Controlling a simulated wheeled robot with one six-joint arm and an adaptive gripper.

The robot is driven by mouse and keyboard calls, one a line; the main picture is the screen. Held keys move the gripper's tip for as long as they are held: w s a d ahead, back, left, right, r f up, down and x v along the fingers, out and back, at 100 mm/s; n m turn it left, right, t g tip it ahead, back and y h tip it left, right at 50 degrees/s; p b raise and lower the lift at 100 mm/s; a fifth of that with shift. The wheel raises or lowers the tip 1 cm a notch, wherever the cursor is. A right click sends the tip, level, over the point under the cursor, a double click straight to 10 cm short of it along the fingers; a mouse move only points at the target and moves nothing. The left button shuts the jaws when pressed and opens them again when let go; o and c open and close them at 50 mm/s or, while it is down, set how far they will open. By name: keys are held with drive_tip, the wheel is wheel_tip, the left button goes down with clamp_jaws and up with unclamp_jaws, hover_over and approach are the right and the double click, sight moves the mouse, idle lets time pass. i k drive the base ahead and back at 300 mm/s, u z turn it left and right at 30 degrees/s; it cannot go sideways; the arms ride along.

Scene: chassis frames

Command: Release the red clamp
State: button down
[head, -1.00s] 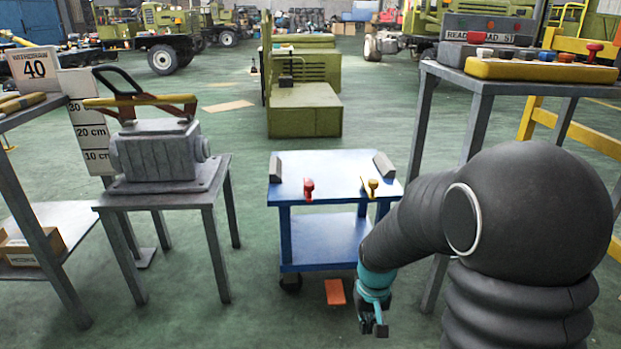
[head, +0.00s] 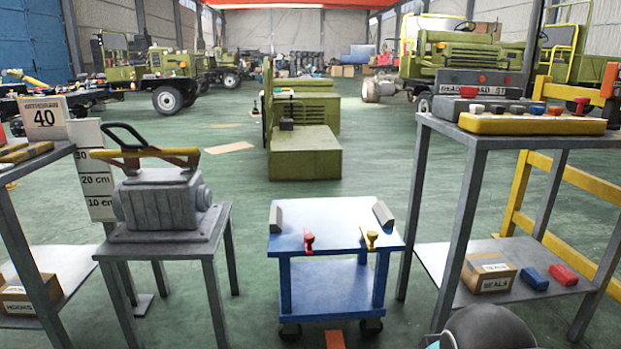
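The red clamp (head: 308,240) sits at the front left edge of the blue cart's top (head: 335,232). A yellow clamp (head: 370,239) sits at the front right edge of the same top. Both are too small to tell whether they are closed or open. Two dark grey blocks (head: 276,217) (head: 382,213) stand near the cart's left and right sides. My gripper is not in view; only a dark rounded part of my arm and a bit of teal show at the bottom edge, right of the cart.
A grey table with a grey machine (head: 165,205) stands left of the cart. A tall grey table (head: 520,140) with a yellow button bar stands right, boxes on its lower shelf. An orange patch (head: 335,340) lies on the floor at the cart's front.

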sight(309, 239)
drive_tip(key=u, duration=0.05)
drive_tip(key=k, duration=0.6)
drive_tip(key=z, duration=0.45)
drive_tip(key=i, duration=1.6)
drive_tip(key=u, duration=0.6)
